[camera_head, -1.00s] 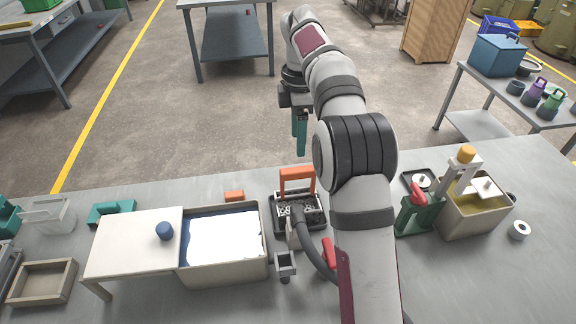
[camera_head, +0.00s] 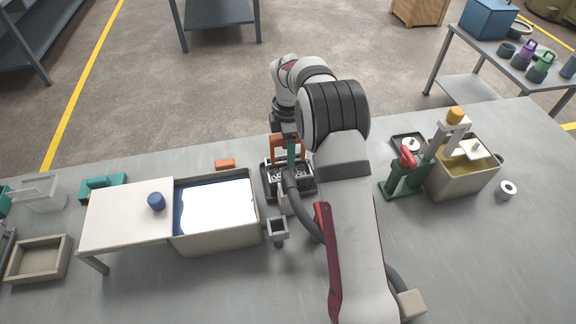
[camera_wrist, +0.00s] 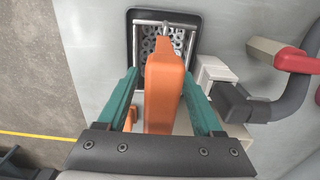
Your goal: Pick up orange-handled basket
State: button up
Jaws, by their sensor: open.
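The orange-handled basket stands in a dark tray (camera_head: 265,193) on the grey table, right of the bath tank. Its orange handle (camera_wrist: 165,85) fills the middle of the wrist view, with metal parts in the basket (camera_wrist: 148,48) below it. In the head view the handle (camera_head: 277,148) is partly hidden by my gripper. My gripper (camera_wrist: 160,100) has teal fingers, open, one on each side of the handle with a visible gap on the left. In the head view my gripper (camera_head: 292,152) is pointing down at the handle.
A tank (camera_head: 218,245) with pale liquid and a board stands left of the basket. A dark hose (camera_head: 303,214) and a grey fitting (camera_head: 278,228) are close by. A green clamp with red handle (camera_head: 405,175) and a second tank (camera_head: 462,188) stand right.

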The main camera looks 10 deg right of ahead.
grip_shut()
jog(key=shift+r, duration=0.1)
dwell(1.2)
